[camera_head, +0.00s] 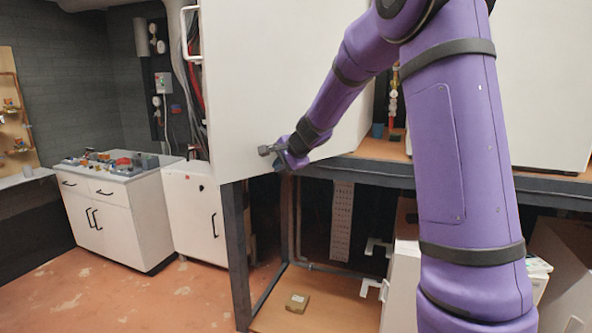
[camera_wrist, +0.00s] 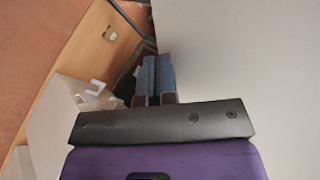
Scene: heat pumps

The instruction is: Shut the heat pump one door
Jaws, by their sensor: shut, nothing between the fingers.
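A large white panel (camera_head: 275,75), which looks like the heat pump door, fills the upper middle of the head view. A pale bar handle (camera_head: 184,32) shows at its left edge. My gripper (camera_head: 268,150) is in front of the panel's lower part, near its bottom edge. In the wrist view my gripper (camera_wrist: 153,78) has its two dark fingers together with nothing between them, beside the pale panel surface (camera_wrist: 245,60). I cannot tell whether the fingers touch the panel. My purple arm hides part of the panel's right side.
A dark metal frame (camera_head: 236,255) stands below the panel, with a small box (camera_head: 297,303) on its wooden lower shelf. Another white unit (camera_head: 545,80) is at the right. White cabinets (camera_head: 120,215) stand at the left; the floor (camera_head: 165,300) before them is clear.

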